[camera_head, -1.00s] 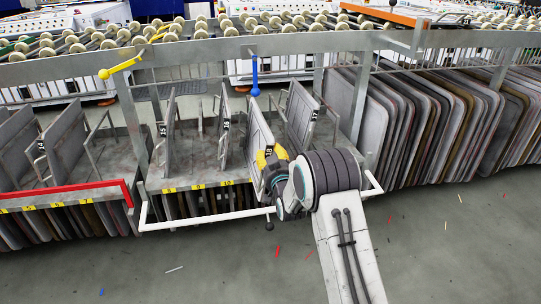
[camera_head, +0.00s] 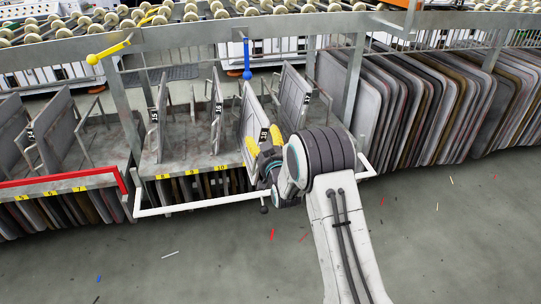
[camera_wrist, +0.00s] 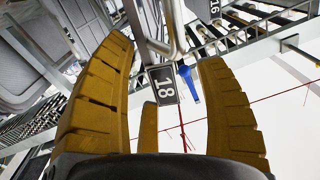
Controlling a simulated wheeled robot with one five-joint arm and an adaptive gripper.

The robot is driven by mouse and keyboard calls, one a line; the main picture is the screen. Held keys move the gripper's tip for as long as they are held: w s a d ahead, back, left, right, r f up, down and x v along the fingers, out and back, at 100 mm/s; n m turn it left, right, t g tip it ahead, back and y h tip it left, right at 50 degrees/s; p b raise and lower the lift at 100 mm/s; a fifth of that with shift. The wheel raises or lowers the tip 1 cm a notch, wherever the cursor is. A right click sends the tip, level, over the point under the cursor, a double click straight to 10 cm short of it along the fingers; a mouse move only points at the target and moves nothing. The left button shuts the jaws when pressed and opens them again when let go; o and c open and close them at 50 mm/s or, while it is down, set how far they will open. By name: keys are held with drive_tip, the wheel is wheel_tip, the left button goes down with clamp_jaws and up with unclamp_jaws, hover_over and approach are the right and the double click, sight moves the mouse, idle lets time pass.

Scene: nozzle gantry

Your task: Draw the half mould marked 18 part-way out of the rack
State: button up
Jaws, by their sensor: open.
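The half mould marked 18 (camera_head: 254,112) is a grey plate standing upright in the rack (camera_head: 185,175), with a black tag (camera_head: 264,134) on its front edge. My gripper (camera_head: 263,138) is at that front edge, its yellow fingers on either side of the tag. In the wrist view the fingers of my gripper (camera_wrist: 164,55) are spread wide. The tag 18 (camera_wrist: 162,84) and a metal bar (camera_wrist: 153,38) lie between them, with gaps on both sides. The mould's lower front is hidden behind my gripper in the head view.
Half moulds 15 (camera_head: 158,110), 16 (camera_head: 216,110) and 17 (camera_head: 293,95) stand in the same rack. A blue lever (camera_head: 247,62) hangs above mould 18. A white rail (camera_head: 205,204) runs along the rack's front. The floor in front has small scraps.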

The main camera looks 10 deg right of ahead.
drive_tip(key=s, duration=1)
drive_tip(key=shift+s, duration=0.25)
drive_tip(key=shift+r, duration=0.1)
drive_tip(key=s+r+g+p, duration=0.3)
drive_tip(key=s+r+p, duration=0.2)
drive_tip(key=r+p, duration=0.6)
drive_tip(key=s+r+g+p, duration=0.3)
drive_tip(key=s+r+p, duration=0.1)
drive_tip(key=r+p, duration=0.7)
drive_tip(key=s+r+n+g+p, duration=0.2)
drive_tip(key=s+r+g+p, duration=0.6)
drive_tip(key=s+r+p, duration=1.2)
drive_tip(key=s+r, duration=0.3)
drive_tip(key=s, duration=0.4)
drive_tip(key=shift+d, duration=0.2)
drive_tip(key=shift+s, duration=0.1)
